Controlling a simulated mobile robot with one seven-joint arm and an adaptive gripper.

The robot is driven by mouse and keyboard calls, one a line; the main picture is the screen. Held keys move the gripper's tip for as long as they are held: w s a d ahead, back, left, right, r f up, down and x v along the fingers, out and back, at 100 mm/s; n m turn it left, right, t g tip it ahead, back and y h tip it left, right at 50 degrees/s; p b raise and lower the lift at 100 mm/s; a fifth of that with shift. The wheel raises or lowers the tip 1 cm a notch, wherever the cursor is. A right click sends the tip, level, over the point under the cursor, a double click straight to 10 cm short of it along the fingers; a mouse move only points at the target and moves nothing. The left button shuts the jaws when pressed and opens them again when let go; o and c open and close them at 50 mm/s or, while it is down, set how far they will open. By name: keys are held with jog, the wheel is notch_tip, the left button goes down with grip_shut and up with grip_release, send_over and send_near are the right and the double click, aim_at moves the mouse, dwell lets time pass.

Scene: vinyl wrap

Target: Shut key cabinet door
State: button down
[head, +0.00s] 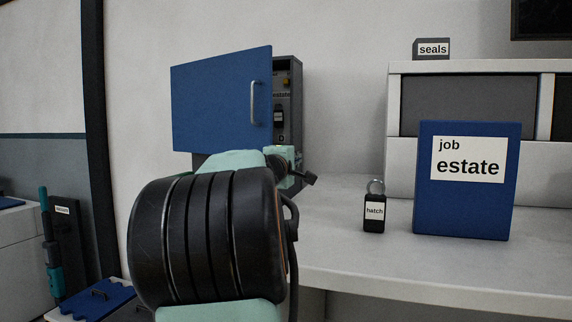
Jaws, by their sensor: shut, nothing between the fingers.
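The key cabinet (297,100) is a grey box against the wall. Its blue door (215,105) stands open, swung out from the cabinet. The door has a metal handle (254,103) near its right edge. Past that edge, part of the inside shows, with small hung items and labels, one seeming to read "estate". My gripper (311,179) is below and right of the door, in front of the cabinet's lower part. It looks apart from the handle and is shut with nothing held. My own arm hides most of the gripper and the area below the door.
A "seals" box (431,49) sits on the shelf unit (470,67). Counter between arm and tag looks clear.

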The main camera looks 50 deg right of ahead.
jog(key=s, duration=0.3)
jog(key=shift+s+a, duration=0.1)
jog(key=shift+a, duration=0.25)
jog(key=shift+r, duration=0.15)
jog(key=w+a+m+g+p, duration=0.25)
jog(key=w+a+p, duration=0.55)
jog(key=p, duration=0.9)
jog(key=w+a+r+g+h+p, duration=0.1)
jog(key=w+a+r+g+p, duration=0.15)
jog(key=a+p, duration=1.1)
jog(key=d+m+p, duration=0.1)
jog(key=d+p, duration=0.5)
jog(key=d, duration=1.1)
jog(key=shift+w+p, duration=0.15)
jog(key=shift+p, duration=0.15)
jog(key=shift+f, duration=0.1)
